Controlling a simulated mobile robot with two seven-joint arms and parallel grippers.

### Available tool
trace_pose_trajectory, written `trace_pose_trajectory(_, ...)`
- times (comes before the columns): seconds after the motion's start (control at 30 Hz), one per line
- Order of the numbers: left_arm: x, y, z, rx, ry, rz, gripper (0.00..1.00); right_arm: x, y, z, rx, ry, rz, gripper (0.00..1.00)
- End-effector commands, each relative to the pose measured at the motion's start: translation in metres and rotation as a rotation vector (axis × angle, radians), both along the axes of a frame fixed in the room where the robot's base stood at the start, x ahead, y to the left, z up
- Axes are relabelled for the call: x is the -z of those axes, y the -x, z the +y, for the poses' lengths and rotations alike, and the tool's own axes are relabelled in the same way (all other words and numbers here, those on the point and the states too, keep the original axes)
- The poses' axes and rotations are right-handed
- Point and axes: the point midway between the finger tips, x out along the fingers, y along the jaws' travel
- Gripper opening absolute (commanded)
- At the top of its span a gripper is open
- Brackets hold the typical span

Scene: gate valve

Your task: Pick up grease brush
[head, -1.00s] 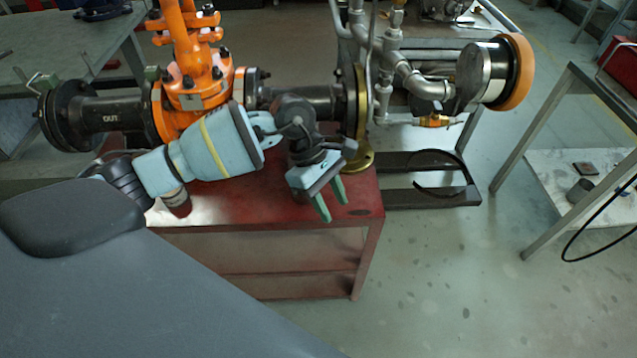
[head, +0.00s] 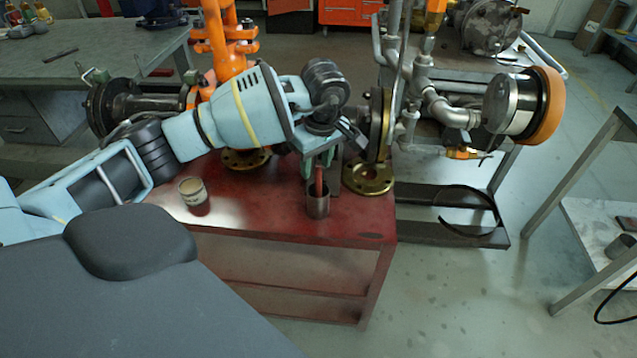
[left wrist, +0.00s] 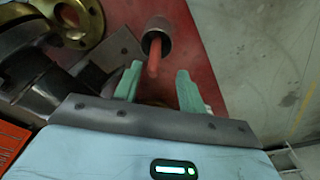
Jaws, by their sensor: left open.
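The grease brush shows as a red handle (head: 318,181) standing up out of a small metal cup (head: 318,204) on the red table. The cup hides its bristle end. My left gripper (head: 318,163) is just above the handle, fingers pointing down. In the left wrist view the handle (left wrist: 154,58) rises from the cup (left wrist: 158,27) toward my open gripper (left wrist: 158,76). Its end appears between the two green fingertips, with gaps on both sides. I cannot tell how deep it sits between them. My right gripper is not in view.
The red table (head: 255,215) also bears a light tin (head: 192,192) at left and a brass flange (head: 369,178) close right of the cup. The orange valve (head: 222,45) and dark pipe stand behind my arm. The table's front is clear.

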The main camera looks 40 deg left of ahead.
Motion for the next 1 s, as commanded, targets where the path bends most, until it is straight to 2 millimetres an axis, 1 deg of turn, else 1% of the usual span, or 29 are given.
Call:
trace_pose_trajectory(0.03, 0.004, 0.000, 0.000, 0.000, 0.000, 0.001, 0.41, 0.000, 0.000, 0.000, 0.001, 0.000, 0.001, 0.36)
trace_pose_trajectory(0.17, 0.006, -0.001, 0.000, 0.000, 0.000, -0.001, 0.41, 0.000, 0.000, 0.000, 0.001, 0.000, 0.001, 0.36)
trace_pose_trajectory(0.23, 0.010, -0.002, 0.001, -0.001, 0.001, 0.000, 0.41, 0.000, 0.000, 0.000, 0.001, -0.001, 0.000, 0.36)
trace_pose_trajectory(0.5, 0.046, -0.009, 0.004, -0.002, 0.002, 0.001, 0.41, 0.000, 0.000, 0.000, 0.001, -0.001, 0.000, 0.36)
trace_pose_trajectory(0.6, 0.054, -0.009, 0.005, 0.000, 0.001, 0.000, 0.41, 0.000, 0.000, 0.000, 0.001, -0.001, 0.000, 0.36)
trace_pose_trajectory(0.87, 0.056, -0.009, 0.005, 0.000, 0.001, -0.001, 0.41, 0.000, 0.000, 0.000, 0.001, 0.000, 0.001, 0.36)
trace_pose_trajectory(0.93, 0.056, -0.009, 0.005, 0.000, 0.001, -0.001, 0.34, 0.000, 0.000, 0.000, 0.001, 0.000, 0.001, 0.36)
trace_pose_trajectory(1.0, 0.056, -0.009, 0.005, 0.000, 0.001, -0.001, 0.25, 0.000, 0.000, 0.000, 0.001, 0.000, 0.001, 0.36)
